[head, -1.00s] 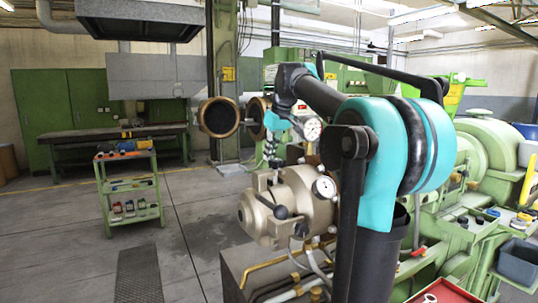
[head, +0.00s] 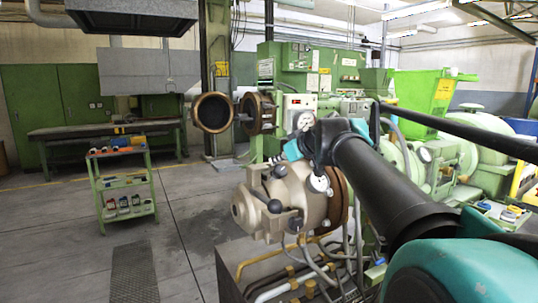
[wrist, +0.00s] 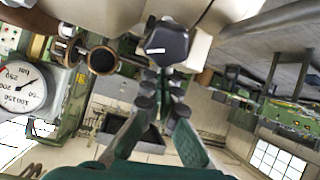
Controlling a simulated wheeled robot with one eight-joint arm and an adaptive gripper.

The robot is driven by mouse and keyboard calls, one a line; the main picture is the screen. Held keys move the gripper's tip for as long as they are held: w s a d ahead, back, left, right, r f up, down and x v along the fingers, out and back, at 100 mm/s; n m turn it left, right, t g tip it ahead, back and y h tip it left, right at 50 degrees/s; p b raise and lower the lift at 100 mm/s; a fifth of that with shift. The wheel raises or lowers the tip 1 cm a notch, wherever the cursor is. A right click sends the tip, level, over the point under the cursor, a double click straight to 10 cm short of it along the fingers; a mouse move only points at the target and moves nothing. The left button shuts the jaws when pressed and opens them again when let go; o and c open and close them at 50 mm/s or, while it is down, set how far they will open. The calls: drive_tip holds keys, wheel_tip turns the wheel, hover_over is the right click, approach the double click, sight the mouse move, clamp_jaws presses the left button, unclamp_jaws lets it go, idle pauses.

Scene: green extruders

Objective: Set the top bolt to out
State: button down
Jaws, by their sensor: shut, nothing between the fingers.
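I cannot tell for sure which is the top bolt. In the wrist view a black faceted knob (wrist: 166,44) with a white mark sits on a beige block just beyond the fingertips. My gripper (wrist: 161,80) is shut and empty, close to this knob; contact cannot be made out. In the head view my arm comes from the right, and the fingers are hard to make out near the top of the extruder head.
A dial gauge (head: 318,183) stands close on the extruder head, and another (head: 305,120) behind it. A round open flange (head: 213,113) is at the back. A green cart (head: 125,185) stands left. The floor between cart and extruder head is clear.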

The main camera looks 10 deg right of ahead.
drive_tip(key=shift+s+d+f, duration=0.25)
drive_tip(key=shift+s+f, duration=0.35)
drive_tip(key=shift+s, duration=0.15)
drive_tip(key=shift+s+f, duration=0.1)
drive_tip(key=shift+f, duration=0.05)
drive_tip(key=shift+s+f, duration=0.15)
drive_tip(key=shift+f, duration=0.05)
